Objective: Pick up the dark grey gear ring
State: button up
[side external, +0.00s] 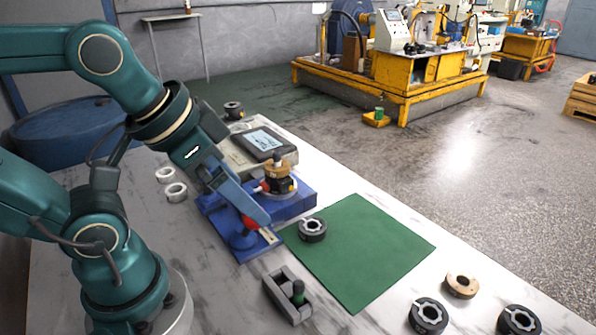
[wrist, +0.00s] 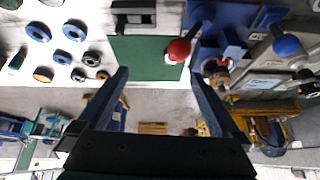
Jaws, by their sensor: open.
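Several dark rings are in view, and I cannot tell for sure which is the gear ring. One dark grey ring (side external: 313,229) lies at the left edge of the green mat (side external: 385,245) in the side external view. Two more, a dark ring (side external: 428,316) and another dark ring (side external: 519,320), lie at the front right. In the wrist view small dark rings (wrist: 91,58) lie left of the mat. My gripper (side external: 262,217) is open and empty above the blue fixture, left of the mat. Its two fingers (wrist: 160,78) show wide apart in the wrist view, with nothing between them.
The blue fixture (side external: 308,197) carries red-knobbed parts and a motor-like assembly (side external: 278,180). A grey block holder (side external: 289,296), a tan ring (side external: 462,286) and two white rings (side external: 176,192) lie on the table. A grey device (side external: 262,142) stands behind. Most of the mat is clear.

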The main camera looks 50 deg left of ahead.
jog(key=w+r+m+g, duration=0.1)
jog(key=w+r, duration=0.1)
jog(key=w, duration=0.3)
jog(key=g, duration=0.5)
send_over(313, 220)
jog(key=d, duration=0.1)
jog(key=shift+m, duration=0.4)
jog(key=f, duration=1.3)
jog(key=shift+s, duration=0.4)
jog(key=shift+s+f, duration=0.1)
jog(key=shift+f, duration=2.65)
grip_shut()
